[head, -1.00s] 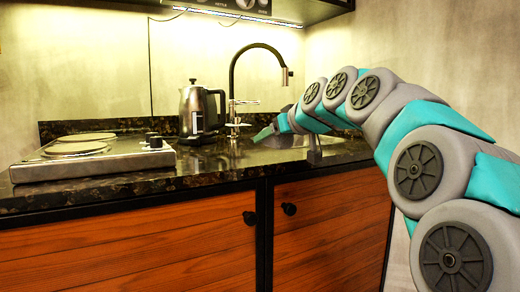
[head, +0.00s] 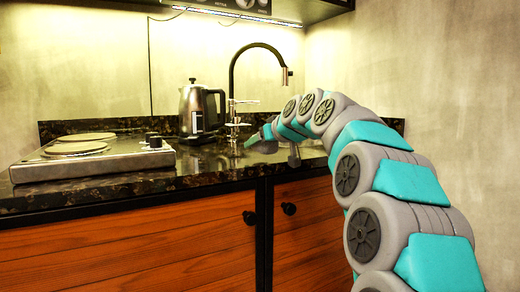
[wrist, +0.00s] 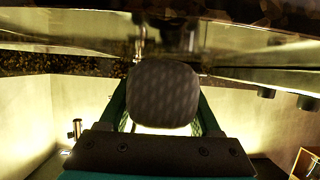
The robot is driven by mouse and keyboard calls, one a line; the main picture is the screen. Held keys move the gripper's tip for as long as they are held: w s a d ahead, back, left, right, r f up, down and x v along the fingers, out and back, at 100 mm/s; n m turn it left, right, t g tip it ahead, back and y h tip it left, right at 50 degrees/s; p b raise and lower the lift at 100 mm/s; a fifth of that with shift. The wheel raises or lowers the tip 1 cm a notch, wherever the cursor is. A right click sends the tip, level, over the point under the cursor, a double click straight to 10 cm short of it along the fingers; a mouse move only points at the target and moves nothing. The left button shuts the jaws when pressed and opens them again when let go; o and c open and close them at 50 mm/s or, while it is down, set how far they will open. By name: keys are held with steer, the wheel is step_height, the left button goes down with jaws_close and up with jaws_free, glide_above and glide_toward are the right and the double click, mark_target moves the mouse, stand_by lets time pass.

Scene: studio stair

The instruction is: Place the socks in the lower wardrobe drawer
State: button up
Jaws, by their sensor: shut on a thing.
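The socks (wrist: 163,92) show in the wrist view as a dark grey, rounded bundle with a faint light pattern. My gripper (wrist: 163,106) has its teal fingers on either side of the bundle and is shut on it. In the head view my gripper (head: 253,138) is small, over the counter near the tap's base. I see no wardrobe and no lower wardrobe drawer that I can identify in either view.
A dark stone counter (head: 110,188) carries a hotplate (head: 95,160), a steel kettle (head: 194,110) and a black tap (head: 233,72). Wooden cabinet fronts (head: 130,245) with dark knobs lie below. A shelf unit (head: 250,8) hangs above. My arm reaches in from the right.

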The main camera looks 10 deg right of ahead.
steer(key=shift+f, duration=0.65)
steer(key=shift+f, duration=0.1)
steer(key=shift+f, duration=0.15)
steer(key=o, duration=1.4)
steer(key=shift+c, duration=0.2)
steer(key=shift+r, duration=0.25)
steer(key=v, duration=1.2)
